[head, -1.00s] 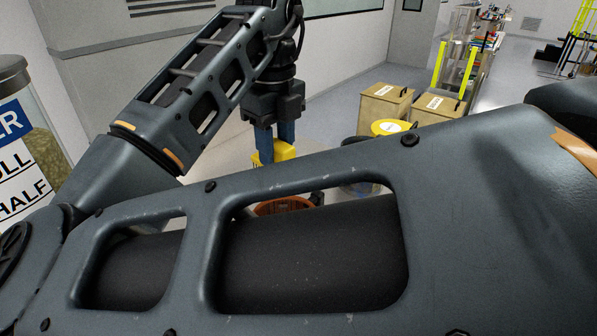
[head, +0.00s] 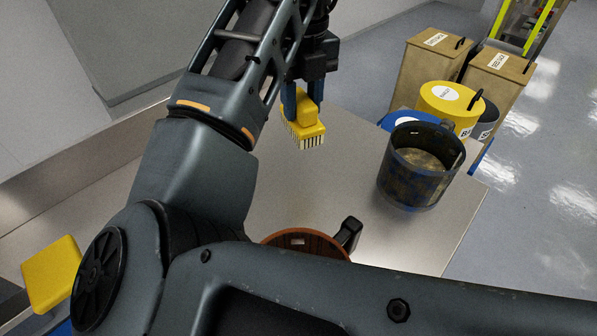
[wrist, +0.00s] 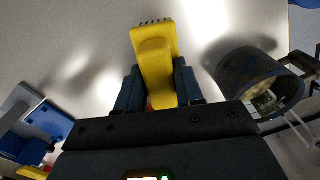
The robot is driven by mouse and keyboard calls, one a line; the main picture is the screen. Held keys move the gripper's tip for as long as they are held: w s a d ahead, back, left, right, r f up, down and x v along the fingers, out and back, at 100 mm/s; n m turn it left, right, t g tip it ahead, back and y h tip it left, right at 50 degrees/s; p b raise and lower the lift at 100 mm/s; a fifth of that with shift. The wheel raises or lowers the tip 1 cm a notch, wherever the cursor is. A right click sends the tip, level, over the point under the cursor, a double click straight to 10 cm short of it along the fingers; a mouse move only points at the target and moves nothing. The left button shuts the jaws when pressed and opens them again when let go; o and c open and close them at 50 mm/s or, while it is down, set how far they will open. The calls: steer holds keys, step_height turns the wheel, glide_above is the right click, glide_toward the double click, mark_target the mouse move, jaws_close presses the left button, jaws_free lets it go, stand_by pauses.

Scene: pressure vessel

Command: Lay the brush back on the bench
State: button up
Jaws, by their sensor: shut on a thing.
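The brush (head: 304,124) is yellow with a raised grip and pale bristles pointing down. My gripper (head: 303,103) is shut on the brush's grip and holds it above the bench (head: 350,145), a pale metal top. In the wrist view the brush (wrist: 155,62) sits between my two blue fingers (wrist: 156,88), with bristle tips showing at its far edge. Open bench surface lies beyond it. I cannot tell the exact gap between bristles and bench.
A dark, worn pot (head: 415,175) stands on the bench at right. A round brown lid (head: 300,242) with a black handle is nearer, partly hidden by my arm. Yellow drum (head: 450,103) and wooden boxes (head: 432,62) stand beyond the bench. A yellow block (head: 52,272) is at lower left.

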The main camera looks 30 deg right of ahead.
mark_target(295, 130)
steer(key=f, duration=0.4)
steer(key=a+f, duration=0.1)
steer(key=f, duration=0.1)
steer(key=shift+w+p, duration=0.1)
steer(key=shift+p, duration=0.25)
steer(key=shift+f, duration=2.1)
steer(key=shift+f, duration=0.15)
steer(key=o, duration=0.9)
steer(key=shift+o, duration=0.2)
step_height(295, 130, up, 12)
steer(key=shift+r+b, duration=0.15)
steer(key=shift+b, duration=0.25)
